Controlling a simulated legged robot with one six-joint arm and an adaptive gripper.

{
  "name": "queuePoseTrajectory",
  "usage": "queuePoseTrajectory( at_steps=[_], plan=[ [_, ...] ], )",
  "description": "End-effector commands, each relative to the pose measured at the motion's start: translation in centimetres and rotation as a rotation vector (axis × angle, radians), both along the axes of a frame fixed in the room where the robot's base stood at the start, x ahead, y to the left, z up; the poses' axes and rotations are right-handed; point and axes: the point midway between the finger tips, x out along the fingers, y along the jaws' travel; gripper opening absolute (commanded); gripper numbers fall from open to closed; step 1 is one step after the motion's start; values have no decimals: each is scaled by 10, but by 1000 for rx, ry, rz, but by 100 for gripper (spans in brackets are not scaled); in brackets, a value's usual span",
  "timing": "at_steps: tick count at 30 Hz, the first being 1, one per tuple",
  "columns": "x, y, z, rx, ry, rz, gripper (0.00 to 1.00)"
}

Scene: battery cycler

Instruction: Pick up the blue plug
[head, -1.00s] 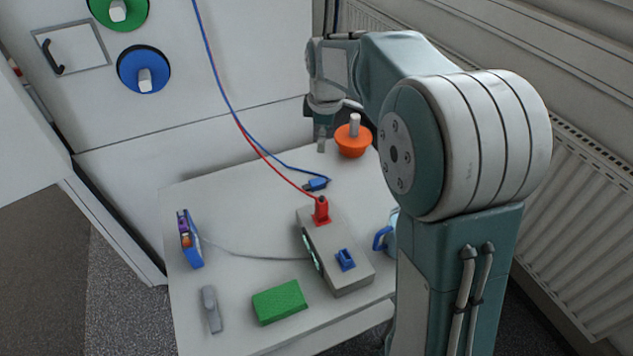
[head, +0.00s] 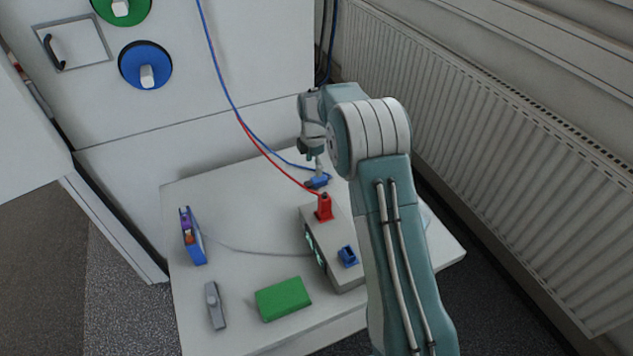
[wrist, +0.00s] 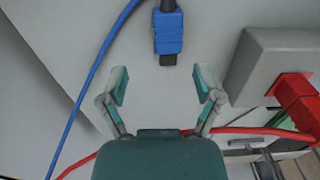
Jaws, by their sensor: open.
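The blue plug (head: 318,181) lies on the table at the end of a blue cable, behind the grey box. In the wrist view the blue plug (wrist: 168,33) is near the top centre, ahead of the fingertips, with a dark tip pointing toward my gripper. My gripper (wrist: 160,88) is open, with empty space between its two fingers. In the head view my gripper (head: 318,163) is just above the plug and partly overlaps it.
A grey box (head: 335,262) holds a red plug (head: 325,207) and an empty-looking blue socket (head: 347,257). A red cable (wrist: 235,131) crosses the wrist view below the fingers. A green block (head: 283,299), a blue case (head: 192,240) and a grey tool (head: 214,306) lie left and in front.

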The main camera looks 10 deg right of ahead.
Motion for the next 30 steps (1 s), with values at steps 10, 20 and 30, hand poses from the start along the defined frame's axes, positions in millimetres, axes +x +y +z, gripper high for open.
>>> queuePoseTrajectory(
  at_steps=[10,20,30],
  plan=[
    [-7,-7,-45,1,2,-1,83],
    [-6,-7,-54,0,-1,-1,83],
    [-6,-7,-54,0,-1,-1,0]
  ],
)
